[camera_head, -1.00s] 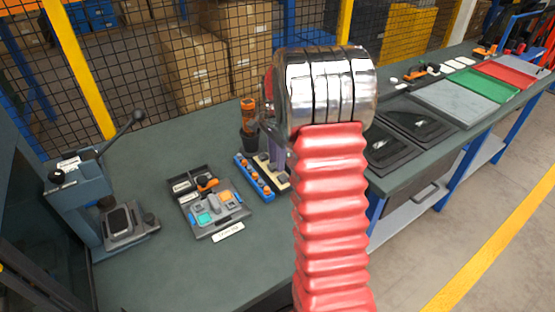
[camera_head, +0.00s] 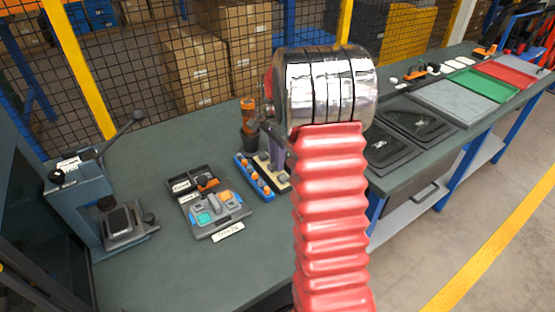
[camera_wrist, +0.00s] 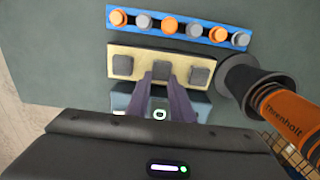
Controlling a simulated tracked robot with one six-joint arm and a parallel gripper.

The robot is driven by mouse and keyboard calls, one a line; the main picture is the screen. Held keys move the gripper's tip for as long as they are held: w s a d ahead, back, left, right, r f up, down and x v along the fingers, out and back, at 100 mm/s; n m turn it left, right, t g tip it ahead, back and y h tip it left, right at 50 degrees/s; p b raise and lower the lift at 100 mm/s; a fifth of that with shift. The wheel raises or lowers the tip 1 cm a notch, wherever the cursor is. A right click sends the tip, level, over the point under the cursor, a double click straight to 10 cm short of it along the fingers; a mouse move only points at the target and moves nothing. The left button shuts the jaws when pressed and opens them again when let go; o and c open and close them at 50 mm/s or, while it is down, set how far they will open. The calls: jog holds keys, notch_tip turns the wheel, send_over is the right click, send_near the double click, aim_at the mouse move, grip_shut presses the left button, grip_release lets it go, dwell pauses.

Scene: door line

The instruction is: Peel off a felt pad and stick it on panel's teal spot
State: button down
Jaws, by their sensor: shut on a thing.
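A tan backing strip (camera_wrist: 143,62) carries several dark grey felt pads in the wrist view; it also shows in the head view (camera_head: 266,161), partly hidden by my arm. My gripper (camera_wrist: 163,70) has its purple fingers shut on the middle felt pad (camera_wrist: 163,71), which is still over the strip. I cannot tell whether the pad has come away from it. The grey panel (camera_head: 222,219) lies to the left in the head view, with a teal spot (camera_head: 205,218) at its left and an orange spot (camera_head: 223,196). No pad shows on the teal spot.
A blue rack (camera_wrist: 180,27) with orange and grey knobs lies alongside the strip. A lever press (camera_head: 120,222) stands at the left. Bare bench lies in front of the panel.

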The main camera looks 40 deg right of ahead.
jog(key=shift+r, duration=0.25)
jog(key=shift+r, duration=2.9)
